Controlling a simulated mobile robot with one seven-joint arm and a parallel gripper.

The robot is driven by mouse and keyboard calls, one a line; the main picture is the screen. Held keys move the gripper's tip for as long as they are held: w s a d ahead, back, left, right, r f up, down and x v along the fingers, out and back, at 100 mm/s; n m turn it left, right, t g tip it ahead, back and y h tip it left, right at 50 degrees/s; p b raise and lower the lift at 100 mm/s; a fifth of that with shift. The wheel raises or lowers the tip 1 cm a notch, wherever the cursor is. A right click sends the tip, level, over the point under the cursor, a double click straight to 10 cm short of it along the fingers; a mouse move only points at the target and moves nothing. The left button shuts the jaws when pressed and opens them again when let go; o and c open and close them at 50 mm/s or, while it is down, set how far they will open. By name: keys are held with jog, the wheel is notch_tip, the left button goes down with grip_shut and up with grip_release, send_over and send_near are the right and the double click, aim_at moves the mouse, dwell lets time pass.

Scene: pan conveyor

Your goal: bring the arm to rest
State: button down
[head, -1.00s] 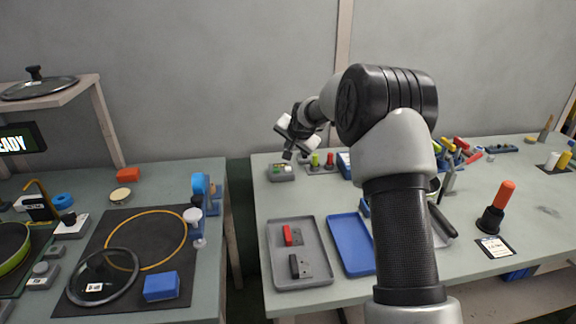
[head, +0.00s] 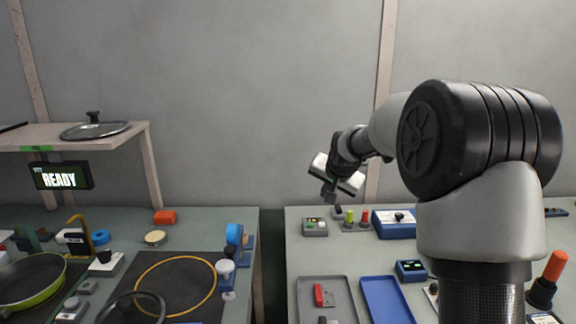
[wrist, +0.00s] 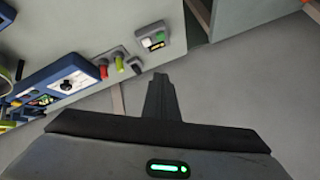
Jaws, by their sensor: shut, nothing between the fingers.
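My gripper (head: 329,193) is in the air above the back edge of the right-hand table, in front of the grey wall. Its fingers are shut with nothing between them. In the wrist view the closed fingers (wrist: 160,97) point away over a grey surface. My arm rises on the right of the head view, bent at the elbow, and hides part of the right-hand table.
Below my gripper stand a small button box (head: 315,228) and a blue device (head: 394,223). A grey tray (head: 333,282) and a blue tray (head: 385,298) lie nearer. On the left are a READY display (head: 61,176), a shelf with a lid (head: 94,129) and a pan (head: 35,282).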

jog(key=s+r+n, duration=0.1)
jog(key=s+r, duration=0.2)
jog(key=s, duration=0.4)
jog(key=s+r+n, duration=0.1)
jog(key=s+r, duration=0.3)
jog(key=s, duration=0.2)
jog(key=s+f+n+g, duration=0.3)
jog(key=s+n, duration=0.1)
jog(key=s, duration=2.7)
notch_tip(320, 180, up, 18)
jog(key=p, duration=1.7)
jog(key=shift+w+d+h+p, duration=0.3)
jog(key=shift+d+p, duration=0.1)
jog(key=shift+d, duration=0.05)
